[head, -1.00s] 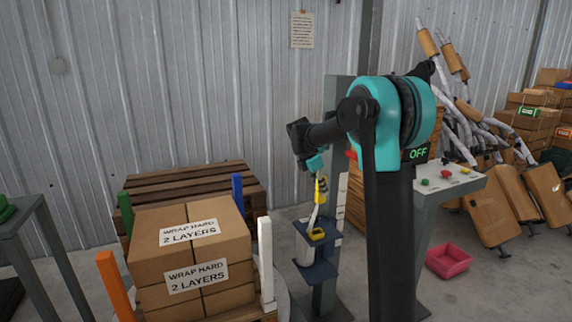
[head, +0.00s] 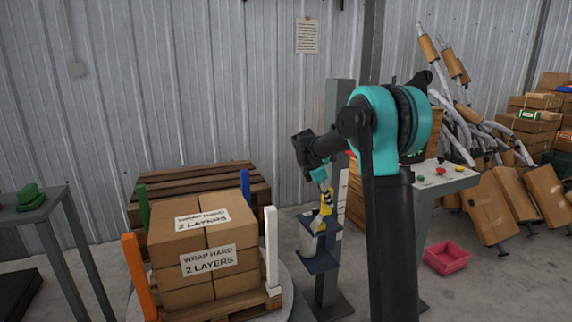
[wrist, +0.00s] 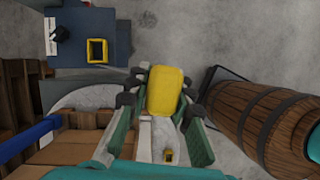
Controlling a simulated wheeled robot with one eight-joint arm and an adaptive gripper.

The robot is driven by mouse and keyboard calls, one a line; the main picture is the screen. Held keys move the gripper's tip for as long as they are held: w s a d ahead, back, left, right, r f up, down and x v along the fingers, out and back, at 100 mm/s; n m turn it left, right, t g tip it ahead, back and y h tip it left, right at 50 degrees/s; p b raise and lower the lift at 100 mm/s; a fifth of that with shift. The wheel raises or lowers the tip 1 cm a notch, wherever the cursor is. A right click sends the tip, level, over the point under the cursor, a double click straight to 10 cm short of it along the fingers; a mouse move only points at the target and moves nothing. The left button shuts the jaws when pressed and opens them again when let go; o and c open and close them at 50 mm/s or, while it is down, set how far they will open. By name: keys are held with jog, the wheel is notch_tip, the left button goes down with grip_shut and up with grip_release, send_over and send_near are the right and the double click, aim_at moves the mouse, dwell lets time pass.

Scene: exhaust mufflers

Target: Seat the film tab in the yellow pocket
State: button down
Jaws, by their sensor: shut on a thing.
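The yellow film tab (wrist: 165,90) sits between the fingertips of my gripper (wrist: 161,92) in the wrist view. My gripper is shut on it. A pale strip (wrist: 152,140) trails from the tab back under the gripper. The yellow pocket (wrist: 97,51) is an open rectangular frame with a dark middle on a blue-grey bracket (wrist: 75,75), up and left of the tab and apart from it in this view. In the head view my gripper (head: 324,187) points down over the bracket of the grey mast (head: 338,120), with the tab (head: 327,203) below it. The pocket is hard to separate there.
A wrapped-label carton stack (head: 210,235) stands on a pallet (head: 240,308) between coloured corner posts, left of the mast. A blue post (wrist: 30,138) is at the left of the wrist view, and a wooden barrel (wrist: 270,115) at the right. A pink bin (head: 446,258) lies on the floor.

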jog(key=s+d+f+m+g+y, duration=0.1)
jog(key=s+f+m+g, duration=0.1)
jog(key=f+m, duration=0.4)
jog(key=s+d+f+m+g+y, duration=0.1)
jog(key=s+f+m+y, duration=0.1)
jog(key=s+f+m, duration=0.2)
jog(key=s+d+f+m+g+y, duration=0.1)
jog(key=s+f+m, duration=0.3)
jog(key=f+m, duration=0.6)
notch_tip(320, 180, down, 4)
jog(key=shift+d+r+g, duration=0.25)
jog(key=shift+d+g, duration=0.05)
jog(key=shift+g, duration=0.5)
